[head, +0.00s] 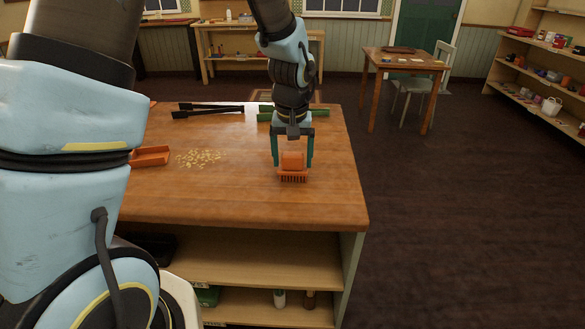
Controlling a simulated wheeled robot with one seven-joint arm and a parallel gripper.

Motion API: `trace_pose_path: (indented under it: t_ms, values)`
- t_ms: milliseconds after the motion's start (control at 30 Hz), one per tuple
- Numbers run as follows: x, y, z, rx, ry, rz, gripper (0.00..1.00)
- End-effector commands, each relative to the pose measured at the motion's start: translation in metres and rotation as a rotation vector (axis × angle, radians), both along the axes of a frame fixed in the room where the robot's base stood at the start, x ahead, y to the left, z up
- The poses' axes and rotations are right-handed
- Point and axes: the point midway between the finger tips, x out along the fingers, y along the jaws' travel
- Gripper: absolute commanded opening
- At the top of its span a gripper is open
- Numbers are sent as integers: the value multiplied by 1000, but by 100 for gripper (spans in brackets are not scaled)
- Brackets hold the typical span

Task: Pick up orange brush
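The orange brush (292,163) is on the wooden counter, toward its right side, with its comb-like bristles facing down and toward me. My gripper (292,160) points straight down over it. Its two dark green fingers are spread wide, one to the left and one to the right of the brush's block. Only a very narrow gap, if any, shows between the fingers and the block, and I cannot tell whether they touch. The top of the brush is partly hidden under the gripper's palm.
Yellow crumbs (199,157) lie left of the brush, beside an orange dustpan (150,156). Black tongs (208,110) and a green object (262,116) lie at the counter's back. The counter (240,200) is clear in front. A small table (405,62) and chair stand beyond.

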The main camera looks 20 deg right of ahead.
Motion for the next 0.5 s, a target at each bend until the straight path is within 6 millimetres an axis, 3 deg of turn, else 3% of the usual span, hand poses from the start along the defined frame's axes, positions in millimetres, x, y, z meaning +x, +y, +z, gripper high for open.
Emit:
trace_pose_path:
  t_ms: [67, 500]
  values:
    - [0, 0, 0, 0, 0, 0, 75]
    - [0, 0, 0, 0, 0, 0, 26]
